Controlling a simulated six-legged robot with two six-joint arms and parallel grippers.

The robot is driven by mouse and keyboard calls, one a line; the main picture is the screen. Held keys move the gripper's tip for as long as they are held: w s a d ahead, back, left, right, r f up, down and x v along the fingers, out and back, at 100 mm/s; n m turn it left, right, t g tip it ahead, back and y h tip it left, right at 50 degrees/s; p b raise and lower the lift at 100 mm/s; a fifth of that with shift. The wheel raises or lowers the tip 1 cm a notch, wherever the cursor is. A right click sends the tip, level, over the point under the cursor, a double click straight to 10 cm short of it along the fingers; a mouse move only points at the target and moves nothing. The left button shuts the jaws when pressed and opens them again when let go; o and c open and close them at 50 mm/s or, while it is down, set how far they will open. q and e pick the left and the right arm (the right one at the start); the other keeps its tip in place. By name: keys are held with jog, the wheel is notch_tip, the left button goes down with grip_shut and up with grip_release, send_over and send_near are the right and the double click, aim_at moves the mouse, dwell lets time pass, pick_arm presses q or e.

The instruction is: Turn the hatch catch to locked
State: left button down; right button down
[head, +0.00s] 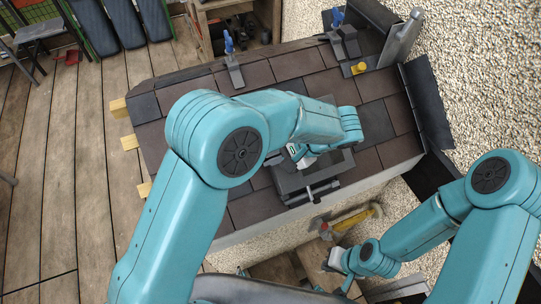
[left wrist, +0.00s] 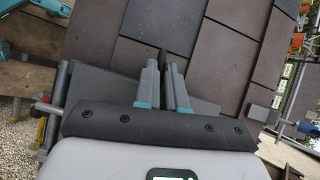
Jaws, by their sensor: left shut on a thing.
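The dark grey hatch (head: 290,182) lies in the tiled roof, partly hidden by my left arm; its grey panel also shows in the left wrist view (left wrist: 100,84). My left gripper (head: 305,160) is over the hatch. In the left wrist view its fingers (left wrist: 163,70) are close together around a narrow dark upright piece (left wrist: 163,56), which appears to be the hatch catch. Most of this piece is hidden, so I cannot tell which way the catch points. My right gripper (head: 333,260) is low in front of the roof, apart from the hatch; its jaws are too small to read.
A metal bar (head: 312,192) runs along the hatch's front edge. A yellow-handled hammer (head: 352,219) lies in front of the roof, near my right gripper. Blue-handled clamps (head: 231,58) and a small yellow object (head: 359,68) are at the roof's far edge. Tiles left of the hatch are clear.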

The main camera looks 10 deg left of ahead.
pick_arm(q)
jog(key=shift+d+f+m+t+y, duration=0.1)
jog(key=shift+m+t+y, duration=0.2)
jog(key=shift+m, duration=0.5)
jog(key=c, duration=1.2)
grip_release()
jog(key=shift+w, duration=0.1)
